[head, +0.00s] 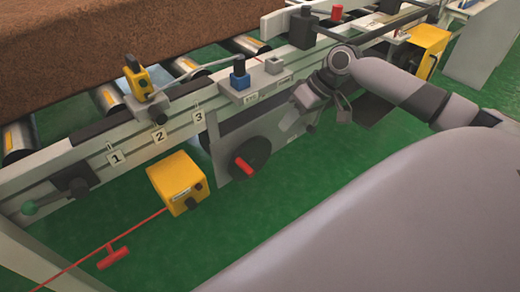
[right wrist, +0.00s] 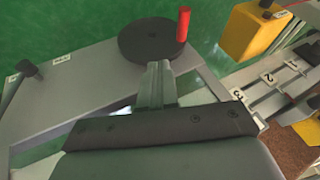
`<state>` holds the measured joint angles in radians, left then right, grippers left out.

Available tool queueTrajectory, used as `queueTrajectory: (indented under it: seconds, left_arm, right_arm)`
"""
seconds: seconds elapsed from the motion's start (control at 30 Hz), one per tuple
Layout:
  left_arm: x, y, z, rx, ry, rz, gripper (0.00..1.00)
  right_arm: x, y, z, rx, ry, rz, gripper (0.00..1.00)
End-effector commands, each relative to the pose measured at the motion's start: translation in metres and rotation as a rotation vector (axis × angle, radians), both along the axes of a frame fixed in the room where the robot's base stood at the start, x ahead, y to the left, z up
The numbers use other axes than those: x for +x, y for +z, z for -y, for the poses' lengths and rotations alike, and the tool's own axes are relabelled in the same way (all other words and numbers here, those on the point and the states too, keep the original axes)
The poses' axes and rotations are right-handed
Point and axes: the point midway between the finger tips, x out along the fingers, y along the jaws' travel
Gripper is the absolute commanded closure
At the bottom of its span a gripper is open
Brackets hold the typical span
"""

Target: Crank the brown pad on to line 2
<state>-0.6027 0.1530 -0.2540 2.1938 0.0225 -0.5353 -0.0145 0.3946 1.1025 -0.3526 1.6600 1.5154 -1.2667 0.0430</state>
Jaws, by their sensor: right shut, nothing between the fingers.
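The brown pad (head: 90,40) lies on metal rollers at the upper left of the head view, running out of frame. Part of it shows in the right wrist view (right wrist: 292,154). Plates 1 (head: 115,158), 2 (head: 160,136) and 3 (head: 198,117) sit along the rail's near side. The black crank wheel (head: 262,150) with a red handle (head: 243,167) is on the grey panel below. My right gripper (head: 290,122) is shut and empty, pointing down beside the wheel; in the right wrist view the wheel (right wrist: 150,42) and handle (right wrist: 183,24) lie just beyond its fingertips. My left gripper is not visible.
A yellow box (head: 177,182) with a red cord and red pull handle (head: 113,258) is left of the crank. Green floor is open in front.

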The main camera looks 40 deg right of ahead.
Motion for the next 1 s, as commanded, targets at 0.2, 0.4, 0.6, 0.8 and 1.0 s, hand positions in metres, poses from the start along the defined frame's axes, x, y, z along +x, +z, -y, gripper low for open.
queueTrajectory:
  seconds: [0.2,0.4,0.6,0.8,1.0]
  left_arm:
    - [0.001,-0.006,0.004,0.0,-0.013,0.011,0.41]
    - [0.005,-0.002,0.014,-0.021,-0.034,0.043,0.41]
    - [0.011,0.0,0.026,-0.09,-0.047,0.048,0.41]
    - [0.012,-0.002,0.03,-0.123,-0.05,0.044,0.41]
    - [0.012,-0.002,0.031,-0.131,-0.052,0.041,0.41]
  right_arm:
    - [0.009,-0.027,-0.013,0.002,0.003,0.0,1.0]
    - [0.022,-0.065,-0.032,0.003,0.003,-0.001,1.0]
    - [0.03,-0.09,-0.054,0.0,0.005,0.002,1.0]
    - [0.028,-0.095,-0.075,0.001,0.002,0.002,1.0]
    - [0.027,-0.096,-0.081,0.0,0.0,0.001,1.0]
